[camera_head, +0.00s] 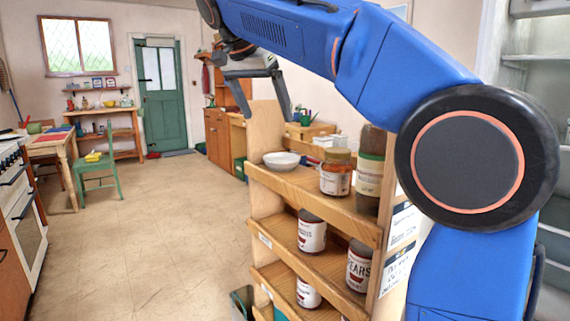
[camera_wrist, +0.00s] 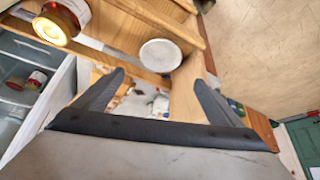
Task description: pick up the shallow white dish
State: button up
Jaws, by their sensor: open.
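The shallow white dish (camera_head: 281,160) sits at the left end of the top shelf of a wooden shelf rack (camera_head: 262,183). It also shows in the wrist view (camera_wrist: 161,56), beyond the fingertips and roughly centred between them. My gripper (camera_head: 262,117) is open and empty above the dish in the head view, with its dark fingers pointing down. In the wrist view its two fingers (camera_wrist: 158,80) are spread wide apart and do not touch the dish.
A jar with an orange-brown filling (camera_head: 336,174) stands right of the dish, with a taller dark jar (camera_head: 370,170) beside it. Labelled cans (camera_head: 311,232) fill the lower shelves. A green chair (camera_head: 97,172) stands at the left. The floor (camera_head: 165,230) between is clear.

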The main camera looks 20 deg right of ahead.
send_near(279, 156)
jog(key=s+f, duration=0.1)
jog(key=s+d+f, duration=0.1)
jog(key=s, duration=0.1)
jog(key=shift+s, duration=0.2)
jog(key=shift+a+f+x, duration=0.1)
jog(key=shift+a+x, duration=0.05)
jog(key=shift+x, duration=1.2)
jog(key=shift+a+f+x, duration=0.1)
jog(key=shift+a+x, duration=0.1)
jog(key=shift+x, duration=1.15)
jog(key=shift+s, duration=0.2)
jog(key=shift+c, duration=0.6)
jog(key=c, duration=0.7)
